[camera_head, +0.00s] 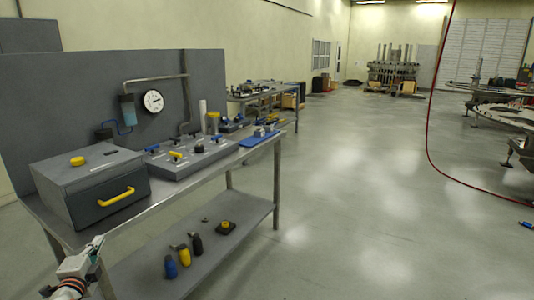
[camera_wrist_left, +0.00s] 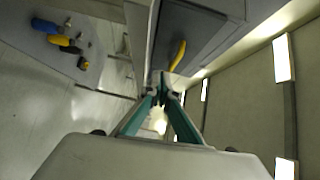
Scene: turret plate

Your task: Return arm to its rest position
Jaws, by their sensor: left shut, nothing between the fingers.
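My left gripper (camera_head: 96,243) is at the bottom left of the head view, by the front edge of the steel workbench (camera_head: 60,232), below and in front of the grey box with a yellow handle (camera_head: 117,197). In the left wrist view its teal fingers (camera_wrist_left: 161,88) converge at the tips with nothing between them. The yellow handle also shows beyond the fingertips in the left wrist view (camera_wrist_left: 178,55), apart from them. My right arm is not in either view.
On the bench stand a grey valve panel (camera_head: 190,155) and a blue tray (camera_head: 260,138). A lower shelf (camera_head: 240,208) carries several yellow, blue and black tools. A red hose (camera_head: 430,130) hangs at the right. The floor (camera_head: 340,220) right of the bench is clear.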

